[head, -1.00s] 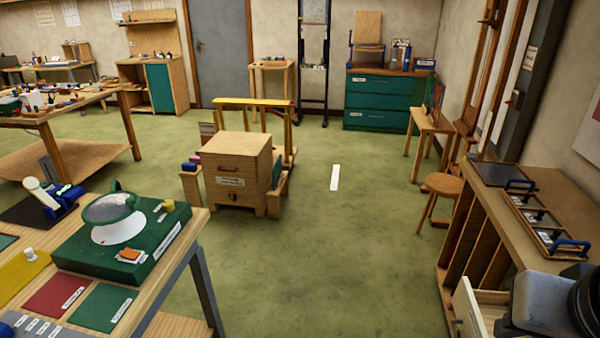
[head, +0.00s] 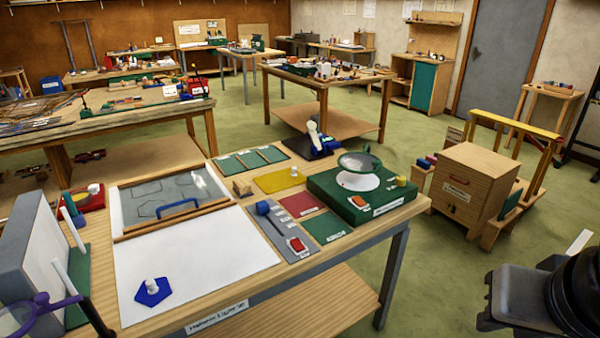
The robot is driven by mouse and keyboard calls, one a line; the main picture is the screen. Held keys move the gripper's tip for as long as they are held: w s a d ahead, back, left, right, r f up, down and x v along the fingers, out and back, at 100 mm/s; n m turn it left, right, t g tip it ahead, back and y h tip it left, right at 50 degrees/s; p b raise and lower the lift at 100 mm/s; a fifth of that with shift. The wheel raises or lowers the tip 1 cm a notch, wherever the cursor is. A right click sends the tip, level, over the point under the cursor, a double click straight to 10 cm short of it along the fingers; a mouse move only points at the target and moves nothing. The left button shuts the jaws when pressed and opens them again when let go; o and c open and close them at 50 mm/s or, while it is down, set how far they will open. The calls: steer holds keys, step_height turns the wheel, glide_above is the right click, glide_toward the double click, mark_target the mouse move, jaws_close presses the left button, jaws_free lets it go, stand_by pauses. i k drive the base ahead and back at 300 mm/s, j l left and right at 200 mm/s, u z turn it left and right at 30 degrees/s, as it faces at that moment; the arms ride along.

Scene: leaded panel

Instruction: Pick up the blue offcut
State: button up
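A flat blue angular piece (head: 152,291) with a small white knob on it lies on the white sheet (head: 200,263), near the front left of the workbench. It is the piece that best fits the blue offcut, but I see no label on it. My gripper (head: 515,297) shows in part at the lower right as a grey body beside black arm links. Its fingertips are not clear, so I cannot tell whether it is open or shut. It is off the bench's right side, well apart from the blue piece.
The workbench (head: 345,288) also holds a framed glass panel with a blue handle (head: 178,208), a green box with a magnifier (head: 360,165), coloured mats and a grey upright block (head: 35,250). A wooden cabinet (head: 470,190) stands to the right. Green floor lies between.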

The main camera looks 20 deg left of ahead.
mark_target(152, 291)
steer(key=u, duration=2.2)
steer(key=i+j+z, duration=0.2)
steer(key=i+j, duration=0.15)
steer(key=i, duration=0.25)
steer(key=i+j+z, duration=0.25)
steer(key=i+j, duration=0.15)
steer(key=i, duration=0.15)
